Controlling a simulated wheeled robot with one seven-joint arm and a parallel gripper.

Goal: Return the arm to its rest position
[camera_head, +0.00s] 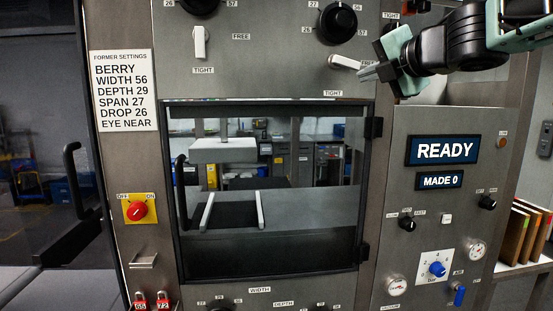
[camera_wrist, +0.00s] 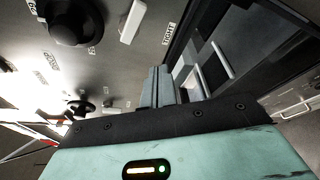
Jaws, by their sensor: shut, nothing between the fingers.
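My gripper (camera_head: 371,73) is at the upper right in the head view, in front of the machine's upper panel. Its fingers are together and empty, close to the white lever (camera_head: 345,62) marked TIGHT; I cannot tell whether they touch it. My arm reaches in from the upper right corner. In the wrist view the shut fingers (camera_wrist: 158,86) point toward the machine, with a white lever (camera_wrist: 132,20) and a black knob (camera_wrist: 75,20) beyond them at the upper left.
The machine's window door (camera_head: 268,275) is shut in the middle, with a black handle (camera_head: 182,192) on its left. The READY display (camera_head: 443,150) is on the right panel, above MADE 0 (camera_head: 440,181). A red switch (camera_head: 137,211) is at left. Binders (camera_head: 522,232) stand on a right-hand shelf.

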